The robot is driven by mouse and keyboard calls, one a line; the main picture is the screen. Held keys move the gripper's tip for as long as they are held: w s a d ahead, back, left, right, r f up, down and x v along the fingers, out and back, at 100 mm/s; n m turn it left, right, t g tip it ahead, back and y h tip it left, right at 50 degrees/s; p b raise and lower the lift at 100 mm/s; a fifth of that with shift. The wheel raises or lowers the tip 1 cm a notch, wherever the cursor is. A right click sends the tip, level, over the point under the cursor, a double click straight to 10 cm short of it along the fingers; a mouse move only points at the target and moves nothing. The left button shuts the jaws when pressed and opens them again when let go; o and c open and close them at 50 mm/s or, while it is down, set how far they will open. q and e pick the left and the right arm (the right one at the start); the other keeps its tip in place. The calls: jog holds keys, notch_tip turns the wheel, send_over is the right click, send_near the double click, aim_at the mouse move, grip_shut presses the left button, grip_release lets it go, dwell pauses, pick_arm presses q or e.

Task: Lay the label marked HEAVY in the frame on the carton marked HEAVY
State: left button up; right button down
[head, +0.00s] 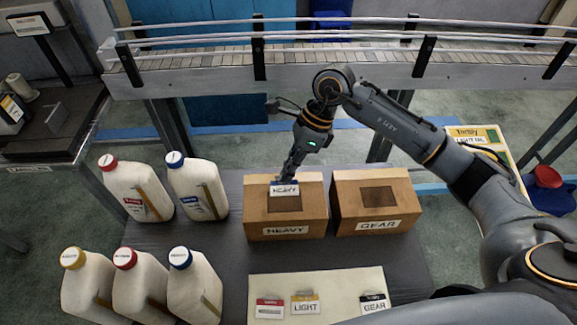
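The carton marked HEAVY (257,229) is a brown box at the middle of the dark table. Its top has a dark square frame (285,205). My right gripper (288,178) is over the far part of this carton, pointing down. It appears shut on the far edge of the label marked HEAVY (284,190), a white card with a blue band. The label covers the far part of the frame; I cannot tell whether it touches the carton. My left gripper is not in view.
The carton marked GEAR (344,226) stands close on the right. Several white jugs (138,190) stand on the left. A pale mat (334,283) in front holds a red-banded label (269,308), a LIGHT label (305,303) and a GEAR label (374,303). A conveyor (200,76) runs behind.

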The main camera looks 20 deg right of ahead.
aim_at(288, 184)
jog(key=shift+f+b, duration=1.15)
jog(key=shift+f, duration=1.1)
jog(key=shift+f+b, duration=0.5)
jog(key=shift+b, duration=0.05)
jog(key=shift+b, duration=0.3)
jog(key=c, duration=1.4)
grip_release()
jog(key=shift+c, duration=0.2)
jog(key=shift+o, duration=0.4)
jog(key=o, duration=0.3)
